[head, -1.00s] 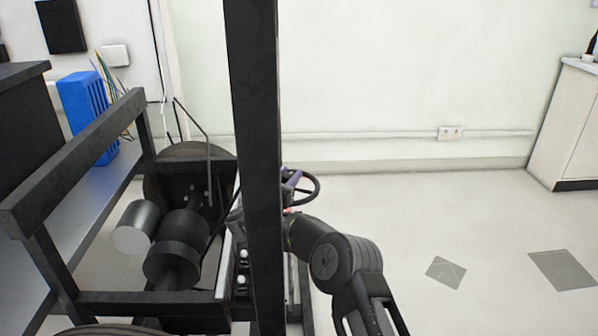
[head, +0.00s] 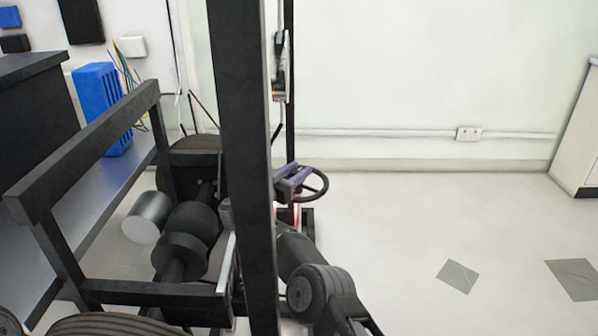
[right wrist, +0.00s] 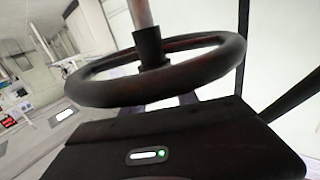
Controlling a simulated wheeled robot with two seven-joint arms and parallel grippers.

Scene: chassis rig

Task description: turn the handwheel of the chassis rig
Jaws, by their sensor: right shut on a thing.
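The handwheel (head: 322,187) is a dark ring on the right side of the chassis rig (head: 115,290), just right of a tall black post. It also shows large in the right wrist view (right wrist: 207,71), with its hub and pale shaft inside the ring. My right gripper (head: 298,178) is at the left side of the wheel, shut on its rim. In the right wrist view its dark body with a green light lies just below the rim; the fingertips are mostly hidden behind the rim. My left gripper is not in view.
A dark frame bar, rollers and a silver cylinder (head: 143,230) lie to the left. A blue box (head: 100,105) stands at the back left. The floor on the right is clear.

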